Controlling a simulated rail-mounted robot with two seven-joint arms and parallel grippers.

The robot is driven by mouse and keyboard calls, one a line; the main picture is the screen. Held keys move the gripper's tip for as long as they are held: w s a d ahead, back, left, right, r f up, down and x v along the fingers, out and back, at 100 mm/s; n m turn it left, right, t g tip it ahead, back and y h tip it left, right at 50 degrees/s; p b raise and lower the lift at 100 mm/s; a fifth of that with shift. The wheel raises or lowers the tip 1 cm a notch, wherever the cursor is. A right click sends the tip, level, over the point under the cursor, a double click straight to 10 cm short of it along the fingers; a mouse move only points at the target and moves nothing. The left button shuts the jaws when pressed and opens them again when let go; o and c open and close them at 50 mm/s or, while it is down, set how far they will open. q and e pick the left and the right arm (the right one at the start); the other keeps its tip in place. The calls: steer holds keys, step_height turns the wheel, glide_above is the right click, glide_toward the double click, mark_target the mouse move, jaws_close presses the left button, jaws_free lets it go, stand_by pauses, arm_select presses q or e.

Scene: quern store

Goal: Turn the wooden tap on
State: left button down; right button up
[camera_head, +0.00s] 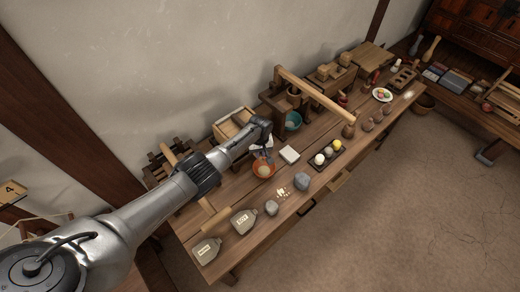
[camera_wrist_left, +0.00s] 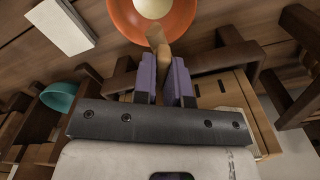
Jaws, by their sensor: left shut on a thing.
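The wooden tap (camera_wrist_left: 157,38) shows in the left wrist view as a short light-brown wooden piece between the purple fingers of my left gripper (camera_wrist_left: 165,75). The fingers are shut on it. Its top end sticks out beyond them, beside an orange bowl (camera_wrist_left: 188,18) holding something pale. In the head view my left gripper (camera_head: 268,154) is at the back edge of the orange bowl (camera_head: 256,174), and the tap cannot be made out behind it. Which way the tap is turned cannot be told. My right gripper is in neither view.
A wooden box (camera_head: 228,127) stands behind the gripper. A teal bowl (camera_head: 293,121) sits under a wooden frame with a long beam (camera_head: 315,94) to the right.

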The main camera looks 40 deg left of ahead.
arm_select(q)
steer(key=n, duration=0.2)
steer(key=shift+n+p, duration=0.3)
steer(key=shift+n, duration=1.6)
steer(key=shift+p, duration=0.3)
steer(key=c, duration=1.2)
jaws_free()
steer(key=shift+o, duration=0.2)
steer(key=shift+r+p, duration=0.55)
steer(key=shift+r, duration=0.1)
step_height(320, 180, up, 12)
steer(key=p, duration=0.7)
steer(key=shift+r, duration=0.25)
